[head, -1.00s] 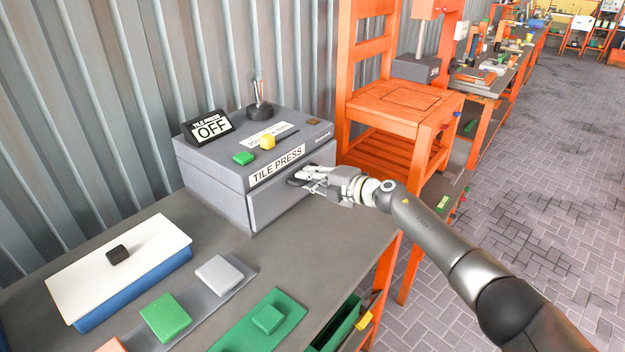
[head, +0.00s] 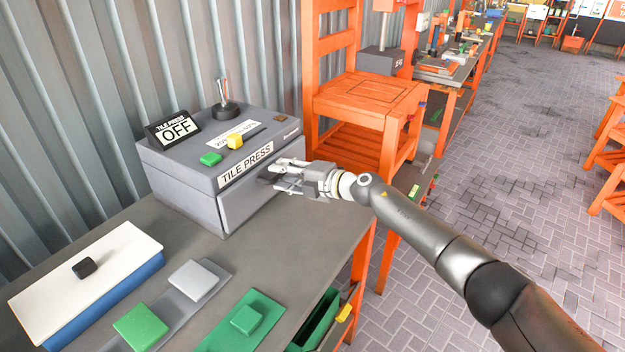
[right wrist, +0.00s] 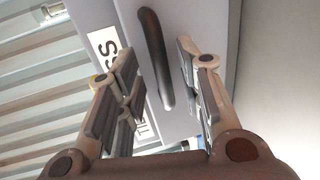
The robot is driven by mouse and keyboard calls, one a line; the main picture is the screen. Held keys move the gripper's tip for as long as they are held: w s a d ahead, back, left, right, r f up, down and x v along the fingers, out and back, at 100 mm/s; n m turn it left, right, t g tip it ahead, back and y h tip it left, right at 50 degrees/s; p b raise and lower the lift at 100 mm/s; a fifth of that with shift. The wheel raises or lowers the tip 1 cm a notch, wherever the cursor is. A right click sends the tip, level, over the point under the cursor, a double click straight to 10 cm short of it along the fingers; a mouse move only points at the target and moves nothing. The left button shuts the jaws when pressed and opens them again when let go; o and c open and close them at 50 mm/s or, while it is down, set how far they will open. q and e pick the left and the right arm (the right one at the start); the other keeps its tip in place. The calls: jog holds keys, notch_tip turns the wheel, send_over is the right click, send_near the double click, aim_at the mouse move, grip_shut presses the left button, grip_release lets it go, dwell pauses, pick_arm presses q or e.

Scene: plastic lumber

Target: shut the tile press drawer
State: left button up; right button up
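The tile press (head: 185,180) is a grey box on the workbench, with a "TILE PRESS" label on its front. Its drawer front (head: 240,203) looks close to flush with the body; a small gap cannot be ruled out. My right gripper (head: 280,177) is at the drawer's dark handle (head: 267,179), reaching in from the right. In the right wrist view the dark curved handle (right wrist: 155,55) lies between and ahead of the spread fingers of the right gripper (right wrist: 160,85), with room on both sides. My left gripper is not in view.
A sign reading "OFF" (head: 173,130), a green button (head: 211,159) and a yellow button (head: 235,142) are on top of the press. A white-lidded blue box (head: 110,262) and coloured tiles (head: 140,325) lie on the bench (head: 280,250). An orange chair-like stand (head: 365,100) is behind.

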jog(key=v, duration=1)
jog(key=shift+s, duration=0.1)
